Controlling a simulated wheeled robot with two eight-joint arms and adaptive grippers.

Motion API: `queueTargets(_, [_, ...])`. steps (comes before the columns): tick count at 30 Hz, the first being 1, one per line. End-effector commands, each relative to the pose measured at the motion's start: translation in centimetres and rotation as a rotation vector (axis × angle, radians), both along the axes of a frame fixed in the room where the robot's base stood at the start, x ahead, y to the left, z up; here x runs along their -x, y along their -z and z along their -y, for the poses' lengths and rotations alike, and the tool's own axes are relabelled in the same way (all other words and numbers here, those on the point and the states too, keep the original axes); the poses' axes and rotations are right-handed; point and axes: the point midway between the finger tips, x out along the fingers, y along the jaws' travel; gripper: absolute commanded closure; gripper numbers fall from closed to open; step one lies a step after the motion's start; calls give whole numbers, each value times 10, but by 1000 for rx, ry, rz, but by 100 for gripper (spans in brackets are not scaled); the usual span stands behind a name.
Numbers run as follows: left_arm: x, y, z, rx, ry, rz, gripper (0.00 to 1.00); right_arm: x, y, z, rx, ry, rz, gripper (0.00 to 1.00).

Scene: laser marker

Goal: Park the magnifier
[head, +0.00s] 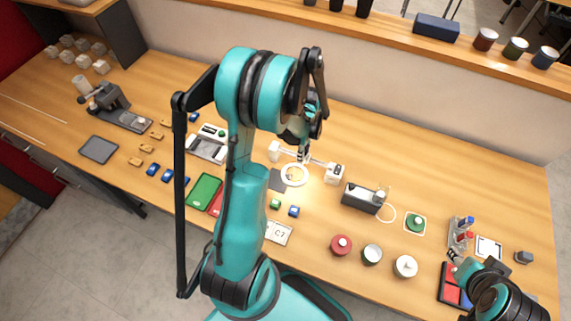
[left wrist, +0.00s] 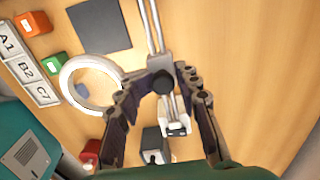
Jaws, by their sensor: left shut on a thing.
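The magnifier (head: 295,174) is a white ring lens on a carriage on a pale rail (head: 318,163) in the middle of the table. Its ring (left wrist: 66,78) shows left of my fingers in the left wrist view, with the rail (left wrist: 154,30) passing between them. A white end block (head: 334,174) stands at the rail's right end. My right gripper (head: 458,264) is at the lower right, its jaws unclear.
A dark square pad (head: 278,181) lies beside the ring. Green (head: 275,204) and blue (head: 293,211) blocks and a lettered card (head: 278,233) are nearer. A grey box (head: 363,198) stands to the right. Bare table lies behind the rail on the right.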

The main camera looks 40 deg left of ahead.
Motion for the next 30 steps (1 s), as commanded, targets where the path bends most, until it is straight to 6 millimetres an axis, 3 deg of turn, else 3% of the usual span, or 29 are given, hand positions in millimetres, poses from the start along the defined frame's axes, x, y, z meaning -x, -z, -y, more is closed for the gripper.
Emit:
queueTargets(24, [-18, 1, 46, -2, 2, 7, 84, 0, 8, 0, 0, 0, 0, 60])
queueTargets(28, [-18, 0, 46, -2, 0, 7, 84, 0, 8, 0, 0, 0, 0, 60])
queueTargets(29, [-18, 0, 46, -2, 0, 7, 60, 0, 8, 0, 0, 0, 0, 60])
queueTargets(30, [-18, 0, 46, -2, 0, 7, 55, 0, 8, 0, 0, 0, 0, 60])
